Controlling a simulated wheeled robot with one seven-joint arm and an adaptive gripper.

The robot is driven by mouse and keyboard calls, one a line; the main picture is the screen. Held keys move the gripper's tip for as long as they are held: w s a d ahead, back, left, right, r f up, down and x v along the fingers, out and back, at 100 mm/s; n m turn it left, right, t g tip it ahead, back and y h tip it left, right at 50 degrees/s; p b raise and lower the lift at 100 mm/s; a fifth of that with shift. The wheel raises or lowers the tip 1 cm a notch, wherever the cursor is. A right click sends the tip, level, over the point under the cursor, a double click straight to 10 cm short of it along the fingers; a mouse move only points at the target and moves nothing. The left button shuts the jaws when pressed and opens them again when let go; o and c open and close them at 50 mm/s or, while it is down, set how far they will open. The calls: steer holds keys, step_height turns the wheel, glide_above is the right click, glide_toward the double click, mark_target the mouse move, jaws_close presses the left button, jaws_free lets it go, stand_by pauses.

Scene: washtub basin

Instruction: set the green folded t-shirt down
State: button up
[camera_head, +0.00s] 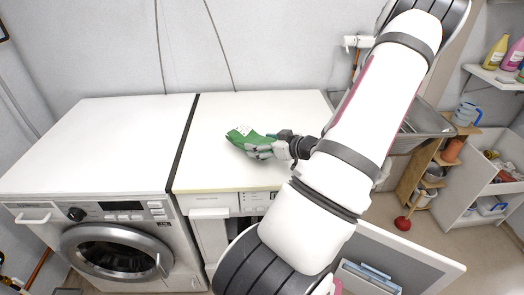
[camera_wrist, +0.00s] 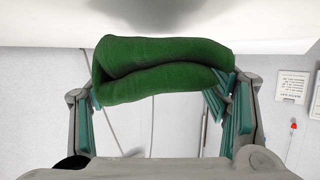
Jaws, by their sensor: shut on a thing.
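The green folded t-shirt (camera_head: 246,137) is over the white top of the right-hand machine (camera_head: 215,173) in the head view. My gripper (camera_head: 262,149) comes in from the right and is shut on the t-shirt. In the wrist view the t-shirt (camera_wrist: 160,68) is a thick green roll between the teal finger pads of my gripper (camera_wrist: 163,95). A white surface shows close to it at the top of that view. I cannot tell whether the t-shirt touches the machine top.
A washing machine (camera_head: 112,240) with a bare white top stands to the left. A metal sink basin (camera_head: 425,122) is behind my arm on the right. The machine top around the t-shirt is clear. A wooden shelf (camera_head: 410,178) and a white cabinet (camera_head: 470,190) stand at the far right.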

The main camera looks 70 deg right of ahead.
steer(key=shift+f, duration=1.4)
steer(key=shift+f, duration=0.1)
steer(key=o, duration=1.2)
steer(key=shift+o, duration=0.2)
steer(key=shift+s, duration=0.1)
steer(key=p+v, duration=0.2)
steer(key=v, duration=1)
